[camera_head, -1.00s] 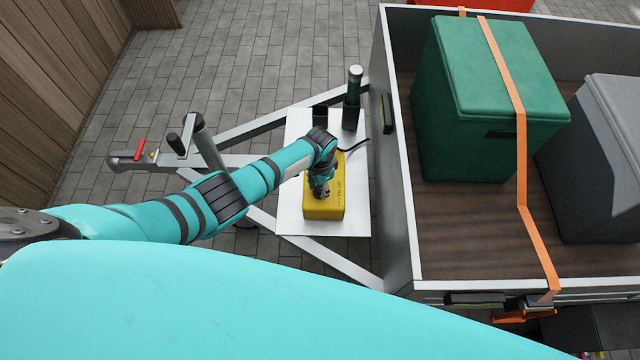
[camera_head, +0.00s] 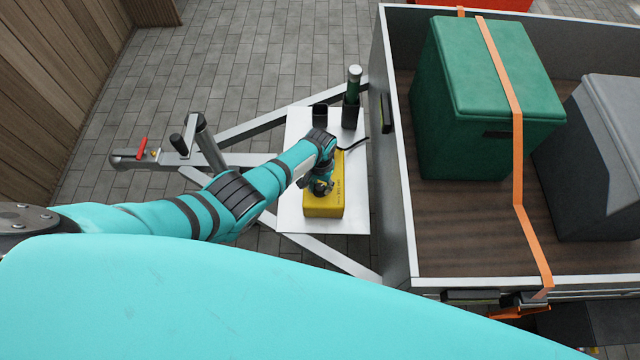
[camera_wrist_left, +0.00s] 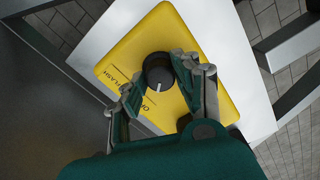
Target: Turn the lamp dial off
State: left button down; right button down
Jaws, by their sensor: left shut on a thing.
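The yellow lamp box (camera_head: 326,209) lies on a white plate in the head view. It fills much of the left wrist view (camera_wrist_left: 130,45). Its round black dial (camera_wrist_left: 158,66) has a white pointer line facing down in the picture. A "FLASH" label is on the left; another label below it is partly hidden by a finger. My left gripper (camera_wrist_left: 161,80) has its fingers on either side of the dial, shut on it. In the head view the gripper (camera_head: 320,188) is over the box and hides the dial. My right gripper is not in view.
The white plate (camera_head: 291,215) sits on a trailer's drawbar frame. A dark holder with a green-and-grey cylinder (camera_head: 353,84) stands behind the box. The trailer wall (camera_head: 398,190) rises close on the right, with a strapped green box (camera_head: 460,140) inside.

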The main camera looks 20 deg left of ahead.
aim_at(320, 187)
pick_arm(q)
jog(key=shift+w+r, duration=0.1)
dwell(0.3)
jog(key=c, duration=1)
grip_release()
jog(key=shift+o, duration=0.2)
notch_tip(320, 187, up, 12)
